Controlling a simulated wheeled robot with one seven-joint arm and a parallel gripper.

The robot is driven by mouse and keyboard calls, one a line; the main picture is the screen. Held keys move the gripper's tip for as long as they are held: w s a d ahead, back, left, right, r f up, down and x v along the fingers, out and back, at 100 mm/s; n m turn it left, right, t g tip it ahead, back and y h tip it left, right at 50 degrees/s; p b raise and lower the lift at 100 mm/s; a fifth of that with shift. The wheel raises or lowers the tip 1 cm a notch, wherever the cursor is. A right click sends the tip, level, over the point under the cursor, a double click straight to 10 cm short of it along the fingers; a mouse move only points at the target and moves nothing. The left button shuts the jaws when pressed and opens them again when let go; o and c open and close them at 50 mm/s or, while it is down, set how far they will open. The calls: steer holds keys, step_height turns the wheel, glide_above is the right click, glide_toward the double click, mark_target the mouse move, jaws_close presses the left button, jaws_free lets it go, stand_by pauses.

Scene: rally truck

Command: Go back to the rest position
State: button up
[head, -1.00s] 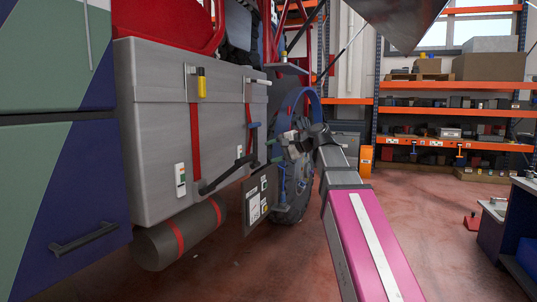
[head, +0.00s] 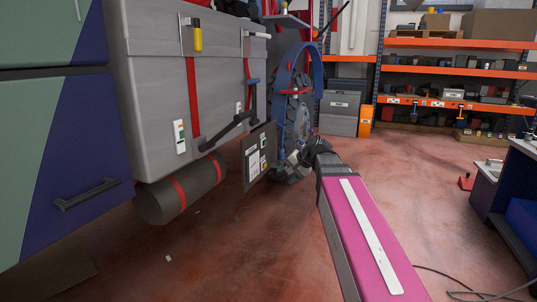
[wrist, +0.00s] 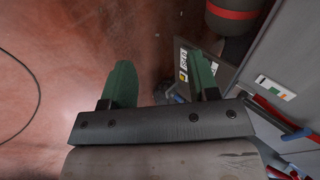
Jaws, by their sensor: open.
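My pink and grey arm (head: 362,232) reaches forward from the lower right in the head view. The grey truck box (head: 150,90) with red straps is to the left. A dark panel with white labels (head: 258,155) hangs near the box's lower corner; it also shows just beyond the right finger in the wrist view (wrist: 192,68).
A dark roll with red bands (head: 180,192) lies under the box. Orange shelving (head: 460,65) stands at the back, with a grey case (head: 338,110) beside it. A workbench (head: 510,185) is at the right, with a cable on the floor.

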steer(key=s+d+f+n+g+h, duration=0.1)
steer(key=s+d+f, duration=0.3)
steer(key=f, duration=0.6)
steer(key=s+d+f+n+g+h, duration=0.1)
steer(key=s+d+f+g+h, duration=0.1)
steer(key=s+f, duration=0.4)
steer(key=s+d+f+n+g+h, duration=0.1)
steer(key=s+d+f+h, duration=0.3)
steer(key=f, duration=1.1)
steer(key=shift+s+d+f+n, duration=0.3)
steer(key=shift+s+d+n, duration=0.25)
steer(key=shift+d, duration=0.3)
steer(key=shift+w, duration=0.2)
